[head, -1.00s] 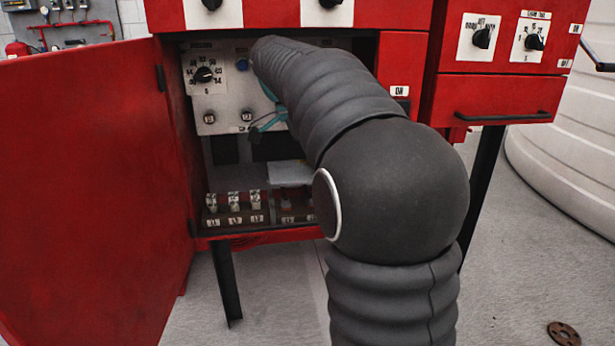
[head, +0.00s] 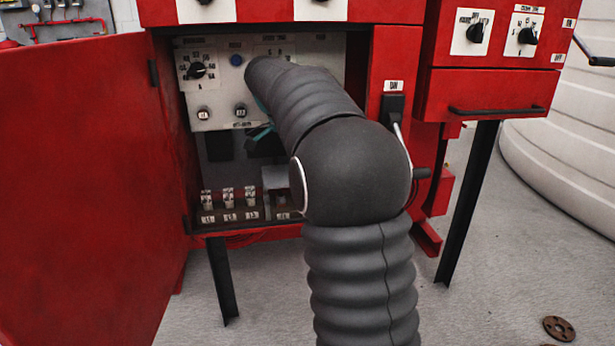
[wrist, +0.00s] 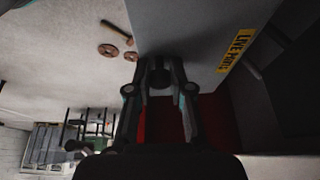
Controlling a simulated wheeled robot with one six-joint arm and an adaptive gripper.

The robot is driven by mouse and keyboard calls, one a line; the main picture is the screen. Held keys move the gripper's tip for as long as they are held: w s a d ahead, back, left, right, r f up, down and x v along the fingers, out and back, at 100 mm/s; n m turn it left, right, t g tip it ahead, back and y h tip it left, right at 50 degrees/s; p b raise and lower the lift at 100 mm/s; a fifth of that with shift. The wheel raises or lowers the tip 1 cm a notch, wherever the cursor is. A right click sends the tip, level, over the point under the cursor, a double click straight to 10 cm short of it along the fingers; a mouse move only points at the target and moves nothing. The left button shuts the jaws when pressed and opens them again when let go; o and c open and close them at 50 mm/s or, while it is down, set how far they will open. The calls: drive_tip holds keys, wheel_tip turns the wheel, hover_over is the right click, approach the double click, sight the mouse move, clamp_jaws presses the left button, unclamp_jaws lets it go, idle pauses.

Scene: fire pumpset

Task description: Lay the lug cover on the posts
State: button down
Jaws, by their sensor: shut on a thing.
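In the wrist view my gripper (wrist: 160,82) is shut on a dark knob at the edge of a large grey panel with a yellow LIVE PARTS label, which looks like the lug cover (wrist: 188,40). In the head view my arm hides most of the gripper; only a teal bit of it (head: 262,132) shows. A grey piece (head: 275,178) low in the cabinet, beside my arm, may be the cover. Left of it stands a row of pale terminals (head: 229,197) with white labels below. I cannot make out the posts for certain; my arm covers the right part of the row.
The red cabinet door (head: 85,190) stands open on the left. The inner panel (head: 215,85) carries knobs and buttons above the terminals. A black switch handle (head: 395,110) is on the cabinet's right side. A rusty disc (head: 559,328) lies on the floor.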

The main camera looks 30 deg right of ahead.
drive_tip(key=shift+f, duration=0.85)
drive_tip(key=shift+w+f, duration=0.15)
drive_tip(key=shift+f, duration=0.05)
drive_tip(key=c, duration=1)
unclamp_jaws()
drive_tip(key=shift+c, duration=0.2)
drive_tip(key=shift+p+v, duration=0.8)
drive_tip(key=shift+v, duration=2.95)
